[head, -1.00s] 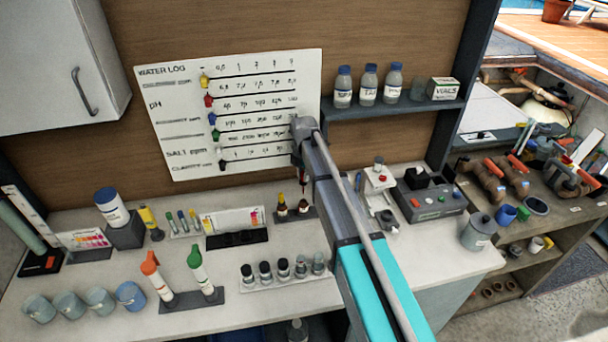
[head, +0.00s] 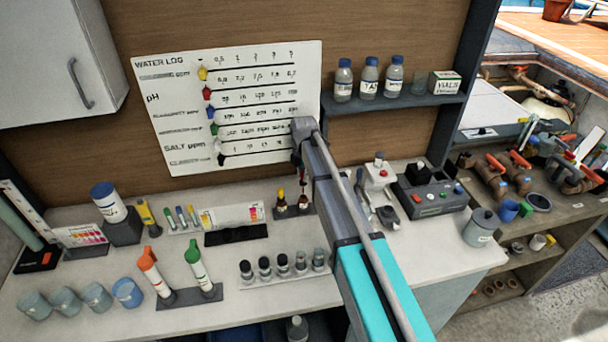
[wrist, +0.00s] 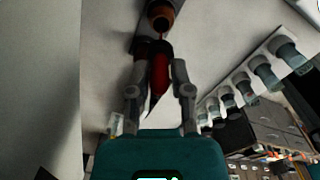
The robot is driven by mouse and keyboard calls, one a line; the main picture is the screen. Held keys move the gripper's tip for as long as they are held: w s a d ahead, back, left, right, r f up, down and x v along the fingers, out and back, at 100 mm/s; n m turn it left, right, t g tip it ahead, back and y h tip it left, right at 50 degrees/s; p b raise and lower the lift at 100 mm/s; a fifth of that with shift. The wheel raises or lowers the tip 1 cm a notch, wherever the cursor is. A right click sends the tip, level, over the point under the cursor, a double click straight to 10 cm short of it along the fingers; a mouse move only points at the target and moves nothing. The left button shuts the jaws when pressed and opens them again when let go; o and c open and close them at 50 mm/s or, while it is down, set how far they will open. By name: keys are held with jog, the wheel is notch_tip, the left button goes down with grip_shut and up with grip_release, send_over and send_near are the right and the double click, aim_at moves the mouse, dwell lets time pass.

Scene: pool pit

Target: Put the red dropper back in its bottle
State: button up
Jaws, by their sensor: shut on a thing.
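My gripper (wrist: 160,72) is shut on the red dropper (wrist: 159,68), seen in the wrist view with its red bulb between the fingers. The dropper's thin tip points at an open brown bottle (wrist: 161,14). The tip is at or close to the bottle mouth; I cannot tell whether it is inside. In the head view the right brown bottle (head: 304,205) stands upright below my gripper, which is mostly hidden by my arm. A second brown bottle (head: 281,208) with a yellow top stands just left of it.
A rack of dark-capped vials (head: 283,267) stands in front of the bottles. A black tray (head: 236,236) lies to the left. A grey device (head: 432,198) with buttons is to the right. The water log board (head: 238,105) is behind.

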jog(key=shift+f+b, duration=1.15)
dwell(0.8)
jog(key=shift+f+b, duration=1.55)
jog(key=shift+f+b, duration=0.6)
dwell(0.8)
jog(key=o, duration=0.7)
jog(key=shift+r, duration=0.1)
jog(key=shift+r+p, duration=3.45)
jog(key=shift+p, duration=0.1)
